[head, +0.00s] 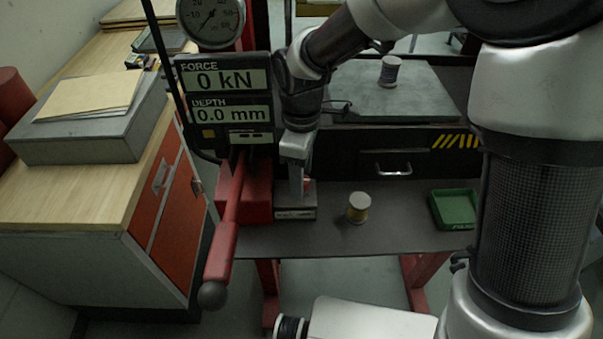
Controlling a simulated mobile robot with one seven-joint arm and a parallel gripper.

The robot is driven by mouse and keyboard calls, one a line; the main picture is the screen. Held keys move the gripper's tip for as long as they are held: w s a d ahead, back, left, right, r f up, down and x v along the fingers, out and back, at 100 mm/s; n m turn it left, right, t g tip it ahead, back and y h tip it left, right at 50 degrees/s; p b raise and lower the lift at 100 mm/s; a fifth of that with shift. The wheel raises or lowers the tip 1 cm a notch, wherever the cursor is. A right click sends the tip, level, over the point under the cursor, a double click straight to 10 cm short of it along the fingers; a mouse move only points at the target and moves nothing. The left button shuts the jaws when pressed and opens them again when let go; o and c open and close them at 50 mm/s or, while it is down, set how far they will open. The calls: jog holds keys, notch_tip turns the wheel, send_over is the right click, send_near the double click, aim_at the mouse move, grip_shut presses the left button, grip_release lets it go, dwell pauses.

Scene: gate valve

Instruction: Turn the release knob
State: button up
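My gripper (297,188) points down at the front of the press, just right of the red pump body (256,203). Its fingers hang over a small dark base block with a pale label (296,213). I cannot tell whether the fingers are open or shut, or whether they touch anything. A small red part (307,184) shows just behind the fingers; I cannot tell whether it is the release knob. No release knob can be made out clearly; my gripper and wrist cover that area. The display (225,97) reads 0 kN and 0.0 mm.
A red lever with a black ball end (212,294) sticks out forward, left of my gripper. A wooden-topped cabinet (62,207) stands at left.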

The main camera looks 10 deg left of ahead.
notch_tip(320, 180, up, 12)
dwell(0.6)
jog(key=shift+r, duration=0.1)
